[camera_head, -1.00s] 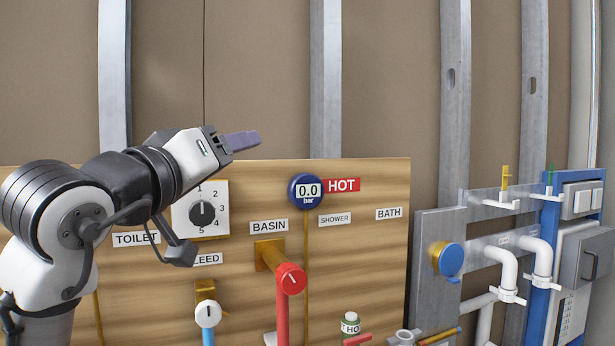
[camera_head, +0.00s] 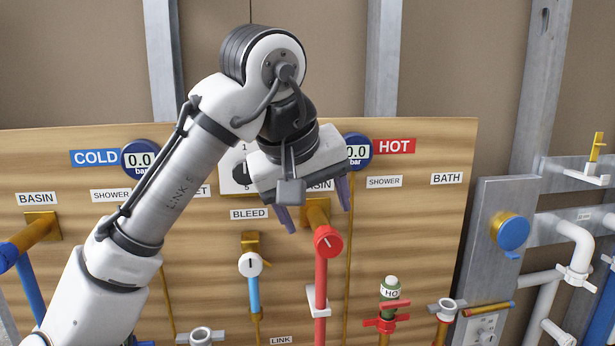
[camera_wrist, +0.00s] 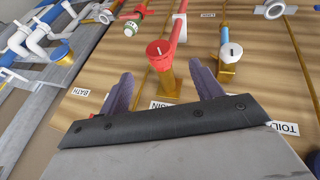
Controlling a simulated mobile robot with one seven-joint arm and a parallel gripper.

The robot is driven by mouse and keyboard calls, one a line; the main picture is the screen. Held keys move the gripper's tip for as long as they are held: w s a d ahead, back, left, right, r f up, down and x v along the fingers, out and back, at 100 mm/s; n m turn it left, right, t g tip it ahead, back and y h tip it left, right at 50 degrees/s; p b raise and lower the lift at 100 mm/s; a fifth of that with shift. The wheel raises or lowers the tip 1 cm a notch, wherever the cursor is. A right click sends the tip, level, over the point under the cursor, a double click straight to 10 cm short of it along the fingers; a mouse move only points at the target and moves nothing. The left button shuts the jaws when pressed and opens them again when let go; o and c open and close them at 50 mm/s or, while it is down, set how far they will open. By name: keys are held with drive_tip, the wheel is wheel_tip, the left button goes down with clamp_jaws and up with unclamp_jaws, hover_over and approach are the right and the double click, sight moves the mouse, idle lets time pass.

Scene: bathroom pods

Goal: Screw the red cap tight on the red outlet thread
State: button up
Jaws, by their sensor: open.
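The red cap (camera_head: 328,241), round with a white line on its face, sits at the front end of the brass BASIN outlet (camera_head: 316,212). A red pipe (camera_head: 320,285) runs down from it. No thread shows, so I cannot tell how tightly the cap sits. My gripper (camera_head: 318,210) is open and empty, its two purple fingers pointing down just above the cap. In the wrist view, the cap (camera_wrist: 160,52) appears beyond the fingertips, roughly centred between them and apart from both.
A white-faced cap on the BLEED outlet (camera_head: 250,265) is close on the left. The gauge (camera_head: 357,152) and HOT label (camera_head: 395,147) are behind my gripper. A blue cap (camera_head: 513,233) is on the grey frame at right.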

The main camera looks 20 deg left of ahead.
sight(334, 233)
drive_tip(key=p+x, duration=0.1)
drive_tip(key=x, duration=0.7)
drive_tip(key=shift+r, duration=0.1)
drive_tip(key=c, duration=1.1)
drive_tip(key=shift+d+g+y, duration=0.15)
drive_tip(key=shift+g+y, duration=0.25)
drive_tip(key=shift+y, duration=0.2)
drive_tip(key=shift+c, duration=0.2)
drive_tip(key=shift+w+m+g+y, duration=0.1)
drive_tip(key=shift+m+g+y, duration=0.2)
drive_tip(key=shift+g+y, duration=0.4)
drive_tip(key=shift+w+d+m+g+y, duration=0.15)
drive_tip(key=shift+m+g+y, duration=0.25)
drive_tip(key=shift+g+y, duration=0.7)
drive_tip(key=shift+t+y, duration=0.3)
